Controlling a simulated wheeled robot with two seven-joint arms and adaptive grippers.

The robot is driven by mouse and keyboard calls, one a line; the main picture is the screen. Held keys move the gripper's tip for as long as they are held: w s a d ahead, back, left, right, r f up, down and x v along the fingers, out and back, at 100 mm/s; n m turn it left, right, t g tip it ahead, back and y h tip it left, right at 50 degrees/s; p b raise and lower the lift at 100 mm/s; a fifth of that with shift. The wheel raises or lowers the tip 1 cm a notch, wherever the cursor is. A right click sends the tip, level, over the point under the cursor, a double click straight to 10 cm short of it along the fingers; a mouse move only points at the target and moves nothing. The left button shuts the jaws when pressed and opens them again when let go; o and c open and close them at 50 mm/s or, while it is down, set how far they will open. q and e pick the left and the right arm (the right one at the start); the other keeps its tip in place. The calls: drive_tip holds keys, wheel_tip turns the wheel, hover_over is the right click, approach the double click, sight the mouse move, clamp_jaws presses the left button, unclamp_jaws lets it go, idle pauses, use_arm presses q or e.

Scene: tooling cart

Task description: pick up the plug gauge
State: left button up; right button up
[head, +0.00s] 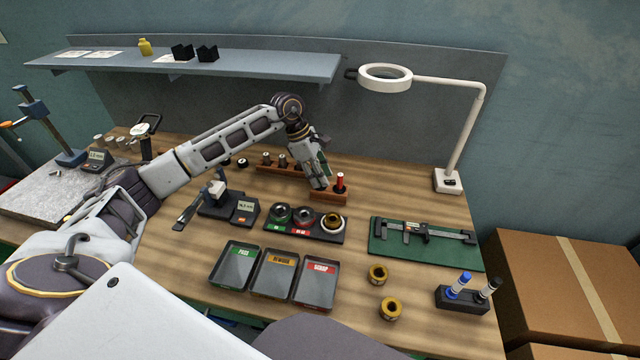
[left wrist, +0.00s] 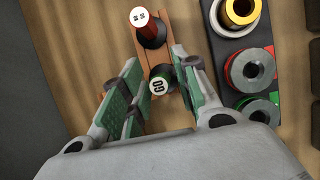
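Two plug gauges stand upright in a small wooden block (head: 328,196) near the back of the bench. The red plug gauge (head: 340,181) also shows in the left wrist view (left wrist: 148,28), beyond the fingertips. The green-and-black plug gauge (left wrist: 160,84) has a white marked top and sits between my left fingers; in the head view it is hidden by the gripper. My left gripper (head: 318,184) points down over the block. In the left wrist view its green-padded fingers (left wrist: 158,62) are apart, one on each side of the green gauge. My right gripper is out of view.
A black holder with ring gauges (head: 305,233) stands just in front of the block. Trays (head: 277,275), a caliper on a green mat (head: 385,240), brass rings (head: 378,272) and a magnifier lamp (head: 448,180) are nearby. A wooden rack (head: 280,169) with several pieces is behind.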

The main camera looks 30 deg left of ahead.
use_arm(q)
drive_tip(key=c, duration=0.5)
clamp_jaws()
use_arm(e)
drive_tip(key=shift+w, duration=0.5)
use_arm(q)
drive_tip(key=shift+r, duration=0.2)
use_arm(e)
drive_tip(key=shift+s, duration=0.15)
use_arm(q)
drive_tip(key=shift+r, duration=0.55)
wheel_tip(320, 180, up, 26)
drive_tip(key=shift+r, duration=0.25)
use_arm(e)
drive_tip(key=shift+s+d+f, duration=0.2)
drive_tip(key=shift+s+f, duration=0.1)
use_arm(q)
drive_tip(key=shift+r, duration=0.1)
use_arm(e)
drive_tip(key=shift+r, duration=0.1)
